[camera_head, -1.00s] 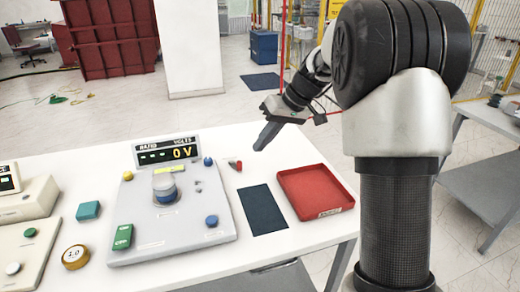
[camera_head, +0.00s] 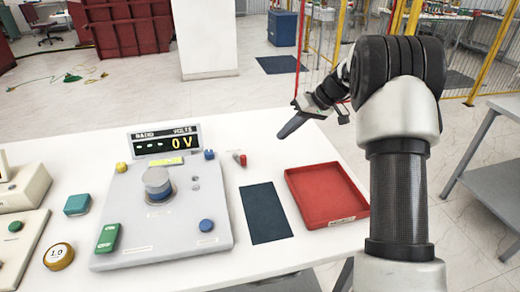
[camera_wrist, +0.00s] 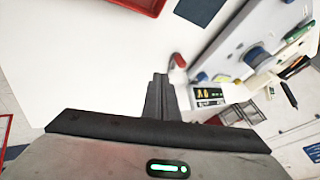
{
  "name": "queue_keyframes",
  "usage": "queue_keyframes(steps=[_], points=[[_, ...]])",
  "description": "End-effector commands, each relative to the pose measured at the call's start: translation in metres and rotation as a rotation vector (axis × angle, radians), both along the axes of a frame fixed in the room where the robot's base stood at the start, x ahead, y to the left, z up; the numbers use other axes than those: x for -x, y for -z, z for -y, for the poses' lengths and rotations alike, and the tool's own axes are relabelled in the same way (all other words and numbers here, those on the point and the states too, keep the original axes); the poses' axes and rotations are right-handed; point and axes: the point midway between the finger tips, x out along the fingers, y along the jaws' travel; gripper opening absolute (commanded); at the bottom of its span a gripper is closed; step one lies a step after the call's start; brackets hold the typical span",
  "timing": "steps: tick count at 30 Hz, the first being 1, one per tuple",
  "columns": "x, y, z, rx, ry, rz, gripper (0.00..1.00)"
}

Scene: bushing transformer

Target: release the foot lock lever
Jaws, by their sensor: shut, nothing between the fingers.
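The grey device (camera_head: 125,235) lies on the white table, with a grey-and-blue cylinder (camera_head: 157,184) upright at its middle. It carries a green block (camera_head: 107,238), a blue knob (camera_head: 206,225) and small grey knobs; a yellow knob and a blue knob sit at its far corners. I cannot tell which part is the foot lock lever. My gripper (camera_head: 283,134) is shut and empty above the table's far right part, apart from the device. Its fingers also show in the wrist view (camera_wrist: 158,88). A small red-and-grey piece (camera_head: 240,158) lies between gripper and device.
A display reading 0 V (camera_head: 166,141) stands behind the device. A dark mat (camera_head: 265,212) and a red tray (camera_head: 327,195) lie to its right. A teal block (camera_head: 77,204), a round yellow-rimmed 1.0 piece (camera_head: 59,256) and beige boxes are at left. Table behind the tray is clear.

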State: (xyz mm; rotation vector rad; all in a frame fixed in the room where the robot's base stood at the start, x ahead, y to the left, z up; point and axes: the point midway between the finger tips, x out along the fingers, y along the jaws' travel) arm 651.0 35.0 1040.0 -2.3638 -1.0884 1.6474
Motion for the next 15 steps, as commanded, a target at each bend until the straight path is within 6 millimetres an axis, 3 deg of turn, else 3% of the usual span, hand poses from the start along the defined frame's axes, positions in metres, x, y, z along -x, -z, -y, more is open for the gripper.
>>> queue_keyframes(steps=[5, 15], points=[[-0.002, 0.014, -0.010, 0.000, -0.002, -0.003, 0.00], [-0.015, 0.071, -0.051, 0.000, -0.003, -0.004, 0.00]])
